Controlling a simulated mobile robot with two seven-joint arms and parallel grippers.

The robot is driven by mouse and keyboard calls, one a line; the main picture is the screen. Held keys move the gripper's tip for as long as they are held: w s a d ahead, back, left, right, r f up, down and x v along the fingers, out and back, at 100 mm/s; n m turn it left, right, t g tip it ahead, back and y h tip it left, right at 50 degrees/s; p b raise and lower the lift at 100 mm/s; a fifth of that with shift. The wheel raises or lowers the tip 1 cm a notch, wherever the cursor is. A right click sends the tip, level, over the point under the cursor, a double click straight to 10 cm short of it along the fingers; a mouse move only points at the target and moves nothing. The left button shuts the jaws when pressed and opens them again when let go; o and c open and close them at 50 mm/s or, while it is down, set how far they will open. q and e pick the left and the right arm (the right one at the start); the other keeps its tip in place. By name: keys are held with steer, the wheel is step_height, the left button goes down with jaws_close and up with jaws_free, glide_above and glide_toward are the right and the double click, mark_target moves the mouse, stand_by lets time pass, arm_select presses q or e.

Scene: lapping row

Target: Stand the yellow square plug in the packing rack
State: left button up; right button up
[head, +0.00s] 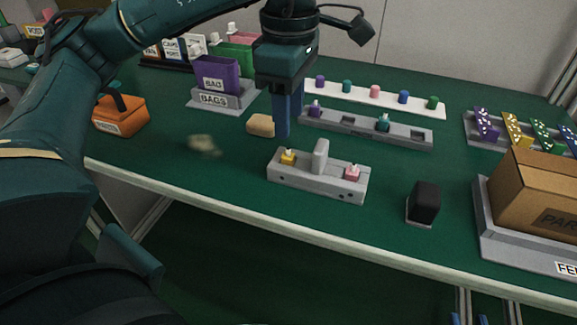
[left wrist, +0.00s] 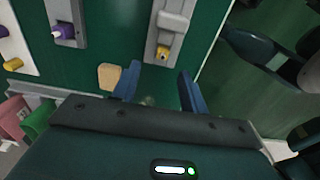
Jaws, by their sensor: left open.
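The yellow square plug (head: 288,158) stands in the left end of a grey block with an upright handle (head: 320,156); a pink plug (head: 352,172) stands in its right end. In the left wrist view the yellow plug (left wrist: 162,52) is just beyond the fingers. My left gripper (head: 283,118) is open and empty, above and behind the yellow plug, apart from it. A long grey rack (head: 395,138), which I take as the packing rack, holds a purple plug (head: 315,109) and a teal plug (head: 383,122) between dark empty slots. My right gripper is out of view.
A tan block (head: 260,125) lies near my left gripper. A white strip (head: 333,93) with several coloured plugs lies behind the rack. A black block (head: 425,202) and a cardboard box (head: 540,195) stand to the right. The table's front edge runs close before the grey block.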

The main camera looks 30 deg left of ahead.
mark_target(288, 149)
arm_select(q)
steer(key=shift+s+f+b, duration=0.2)
steer(key=shift+f+b, duration=0.65)
steer(key=shift+f, duration=2.25)
arm_select(e)
steer(key=shift+a+r+n+t+y, duration=0.1)
steer(key=shift+a+n+t+y, duration=0.35)
steer(key=shift+t, duration=0.25)
arm_select(q)
steer(key=shift+c, duration=0.3)
arm_select(e)
steer(key=shift+d, duration=0.1)
arm_select(q)
jaws_close()
